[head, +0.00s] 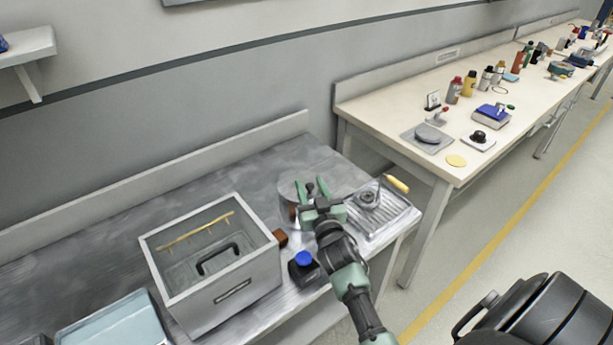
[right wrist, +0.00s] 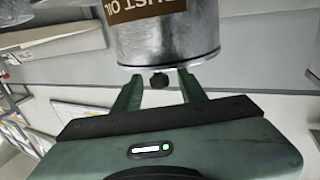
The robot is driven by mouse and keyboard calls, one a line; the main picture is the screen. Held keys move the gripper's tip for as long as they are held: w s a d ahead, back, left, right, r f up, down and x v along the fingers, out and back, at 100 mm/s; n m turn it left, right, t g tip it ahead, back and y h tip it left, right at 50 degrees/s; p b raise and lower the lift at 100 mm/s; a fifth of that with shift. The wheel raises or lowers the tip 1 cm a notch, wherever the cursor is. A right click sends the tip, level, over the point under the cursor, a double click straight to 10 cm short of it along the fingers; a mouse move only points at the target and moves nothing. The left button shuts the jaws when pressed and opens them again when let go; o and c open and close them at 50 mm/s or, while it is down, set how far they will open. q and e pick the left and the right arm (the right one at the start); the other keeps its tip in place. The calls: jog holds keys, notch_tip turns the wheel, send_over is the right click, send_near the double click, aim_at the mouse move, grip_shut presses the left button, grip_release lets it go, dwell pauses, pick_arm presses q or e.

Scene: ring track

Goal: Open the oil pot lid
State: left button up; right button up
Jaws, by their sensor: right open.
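The oil pot (head: 287,191) is a grey metal can on the metal bench, partly hidden behind my right gripper (head: 313,192). In the right wrist view the pot (right wrist: 165,45) shows its shiny wall and a brown label, cut off at the top, ending in "UST OIL". The lid's small dark knob (right wrist: 159,81) shows between the fingertips of my right gripper (right wrist: 159,86). The fingers are open, one on each side of the knob, with a gap on both sides. The lid looks seated on the pot. My left gripper is not in view.
A grey open-topped box (head: 222,297) with a black handle stands left of the pot. A ribbed metal tray (head: 398,217) lies to the right. A cream table (head: 390,105) stands beyond.

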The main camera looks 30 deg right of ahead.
aim_at(307, 179)
jog(key=x, duration=0.2)
jog(key=shift+w+d, duration=0.15)
jog(key=shift+w, duration=0.2)
jog(key=shift+w+d+f, duration=0.1)
jog(key=shift+w, duration=0.35)
grip_shut()
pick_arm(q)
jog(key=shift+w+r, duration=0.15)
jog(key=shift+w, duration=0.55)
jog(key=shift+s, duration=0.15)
